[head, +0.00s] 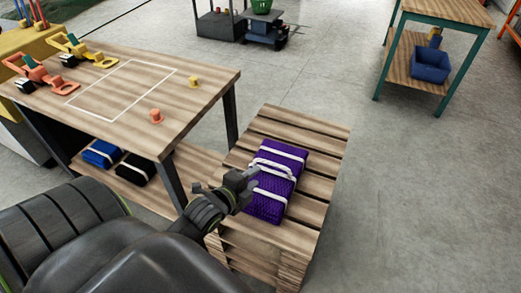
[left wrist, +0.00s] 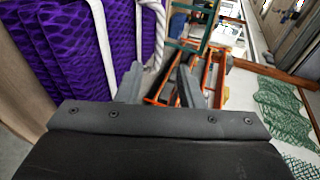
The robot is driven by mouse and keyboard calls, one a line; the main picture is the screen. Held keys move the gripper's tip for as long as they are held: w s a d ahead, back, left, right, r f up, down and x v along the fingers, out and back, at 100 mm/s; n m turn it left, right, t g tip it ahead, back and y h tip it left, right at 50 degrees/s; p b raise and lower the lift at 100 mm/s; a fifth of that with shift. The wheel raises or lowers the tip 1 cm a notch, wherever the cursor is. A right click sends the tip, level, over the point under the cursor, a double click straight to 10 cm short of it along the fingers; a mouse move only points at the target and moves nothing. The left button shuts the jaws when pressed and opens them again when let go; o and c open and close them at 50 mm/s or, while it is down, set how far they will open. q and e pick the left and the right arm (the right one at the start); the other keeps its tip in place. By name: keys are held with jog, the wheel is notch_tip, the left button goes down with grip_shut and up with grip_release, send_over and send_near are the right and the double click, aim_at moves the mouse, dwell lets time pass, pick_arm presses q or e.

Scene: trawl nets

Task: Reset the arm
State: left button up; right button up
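A purple net bundle (head: 268,200) with white straps lies on the wooden pallet (head: 318,185). My left gripper (head: 250,178) is over the left side of the bundle in the head view, close to its white straps. In the left wrist view the gripper (left wrist: 158,84) has its two grey fingers apart. The purple bundle (left wrist: 70,50) fills the left side there, and a white rope loop (left wrist: 157,35) shows just beyond the fingers. I cannot tell whether a finger touches it. My right gripper is not in view.
A green-framed bench (head: 445,12) stands at upper right. Floor right of the pallet is clear.

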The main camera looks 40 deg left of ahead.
pick_arm(q)
jog(key=shift+s+r, duration=0.2)
jog(key=shift+s, duration=0.3)
jog(key=shift+s+f, duration=0.15)
jog(key=s+d+f+n+g+y, duration=0.1)
jog(key=s+f+n+g, duration=0.1)
jog(key=s+n+g, duration=0.5)
jog(key=s+d+f+n+g, duration=0.1)
jog(key=s+f+n+g, duration=0.15)
jog(key=s+n, duration=0.85)
notch_tip(320, 180, down, 17)
jog(key=a+g+p, duration=0.2)
jog(key=p, duration=0.4)
jog(key=s+d+f+g+p, duration=0.1)
jog(key=s+f+p, duration=0.4)
jog(key=s+f, duration=0.6)
jog(key=s+d, duration=0.1)
jog(key=s, duration=0.3)
jog(key=shift+s+f+m+h+p, duration=0.25)
jog(key=shift+f+m+h+p, duration=0.05)
jog(key=shift+h+p, duration=0.1)
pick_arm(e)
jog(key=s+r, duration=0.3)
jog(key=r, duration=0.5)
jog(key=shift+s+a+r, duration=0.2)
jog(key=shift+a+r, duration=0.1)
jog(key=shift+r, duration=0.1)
